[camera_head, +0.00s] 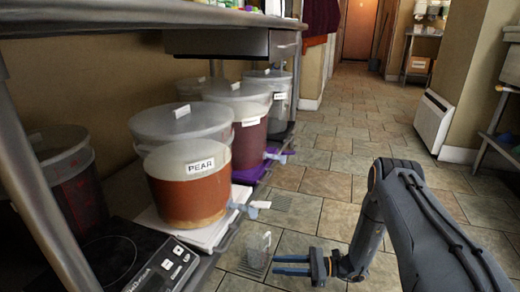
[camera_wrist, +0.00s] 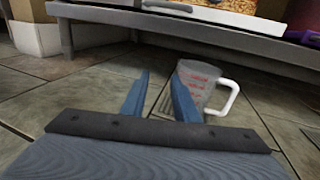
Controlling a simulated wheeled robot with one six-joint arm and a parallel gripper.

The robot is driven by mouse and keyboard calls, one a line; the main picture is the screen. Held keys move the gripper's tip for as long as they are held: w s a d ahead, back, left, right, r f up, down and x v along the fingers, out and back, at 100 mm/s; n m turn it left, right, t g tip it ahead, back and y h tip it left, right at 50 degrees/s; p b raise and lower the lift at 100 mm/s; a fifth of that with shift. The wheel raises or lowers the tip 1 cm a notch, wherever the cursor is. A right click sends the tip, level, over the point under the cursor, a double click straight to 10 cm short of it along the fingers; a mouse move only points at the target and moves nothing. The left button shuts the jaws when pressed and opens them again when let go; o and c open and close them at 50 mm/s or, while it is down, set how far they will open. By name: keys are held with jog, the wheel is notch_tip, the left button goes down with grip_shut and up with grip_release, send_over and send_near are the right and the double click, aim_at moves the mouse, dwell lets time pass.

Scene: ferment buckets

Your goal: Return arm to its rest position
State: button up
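My gripper (camera_head: 292,265) is low over the tiled floor, in front of the shelf. In the wrist view its two blue fingers (camera_wrist: 159,100) are apart with nothing between them. A clear measuring cup (camera_wrist: 199,85) with red marks and a white handle stands on a floor drain just beyond the right finger. The cup also shows faintly in the head view (camera_head: 258,250), to the left of my gripper. I cannot tell whether the right finger touches it.
The bucket labelled PEAR (camera_head: 188,185) stands on a low shelf with a tap facing the aisle. More buckets stand behind it, and a black induction cooker (camera_head: 125,262) is nearer. A metal table (camera_head: 140,14) overhangs them. The tiled aisle (camera_head: 335,155) is clear ahead; a white radiator (camera_head: 433,120) is right.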

jog(key=s+a+r+n+g+h+p, duration=0.1)
jog(key=s+a+r+n+g+h, duration=0.25)
jog(key=r, duration=0.55)
jog(key=s+a+r+n+g+h+p, duration=0.2)
jog(key=s+a+r+n, duration=0.25)
jog(key=r, duration=0.45)
jog(key=s+a+r+n+g+h+p, duration=0.1)
jog(key=s+a+r+n+g+h, duration=0.3)
jog(key=r, duration=0.5)
jog(key=s+d+r+n+t+h+p, duration=0.3)
jog(key=s+r+n+t+h+p, duration=0.4)
jog(key=s+r+n, duration=1.05)
jog(key=s+d+r+m+p, duration=0.1)
jog(key=d+r+m+p, duration=0.2)
jog(key=d+r+p, duration=0.4)
jog(key=s+d+r+m+p, duration=0.2)
jog(key=d+r+m+p, duration=0.2)
jog(key=r+p, duration=1.1)
jog(key=s+d+r+m+h+p, duration=0.1)
jog(key=s+d+r+m+p, duration=0.1)
jog(key=d+r+p, duration=0.7)
notch_tip(320, 180, up, 2)
jog(key=m+t+p, duration=0.1)
jog(key=p, duration=0.5)
jog(key=shift+d+r+m, duration=0.2)
jog(key=shift+d+m, duration=0.15)
